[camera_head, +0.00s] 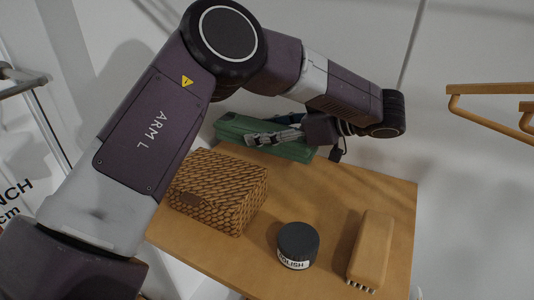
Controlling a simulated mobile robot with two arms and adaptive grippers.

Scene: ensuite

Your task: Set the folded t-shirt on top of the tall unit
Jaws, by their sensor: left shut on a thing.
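The folded t-shirt (232,125) is green and shows at the back left of the tall unit's wooden top (330,208). My left gripper (262,139) reaches over from the right side of the shirt and is shut on it. The gripper and wrist hide part of the shirt. I cannot tell whether the shirt touches the wooden top or is held just above it. My right gripper is not in view.
On the unit's top stand a woven basket (222,190), a dark polish jar (297,243) and a wooden brush (372,248). The back right of the top is bare. A wooden rail (490,89) juts in at the right, and a white wall stands behind.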

